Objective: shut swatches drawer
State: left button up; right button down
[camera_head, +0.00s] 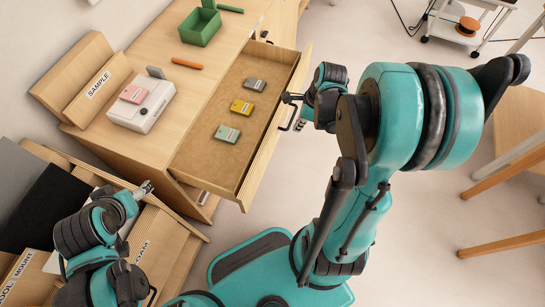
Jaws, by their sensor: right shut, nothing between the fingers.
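The open drawer (213,150) sticks out of the wooden cabinet towards the right. Inside lie a grey swatch (254,84), a yellow swatch (241,107) and a teal swatch (227,133). The drawer's dark handle (291,122) is on its front. My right gripper (291,97) is shut and empty, at the outer side of the drawer front close to the handle; I cannot tell whether it touches. My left gripper (147,187) is at the lower left, near the cabinet's lower corner; its finger state is too small to make out.
On the cabinet top are a green box (200,27), an orange stick (187,64), a white device with a pink card (143,103) and a SAMPLE block (98,85). Wooden bins with labels stand at the lower left. Open floor (310,185) lies right of the drawer.

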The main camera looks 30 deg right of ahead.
jog(key=w+a+f+b, duration=0.2)
jog(key=f+b, duration=0.1)
jog(key=f, duration=0.2)
jog(key=w+a+f+m+b, duration=0.1)
jog(key=w+a+f+b, duration=0.1)
jog(key=f, duration=0.3)
jog(key=shift+w+f+b, duration=0.2)
jog(key=shift+f+b, duration=0.15)
jog(key=shift+b, duration=0.3)
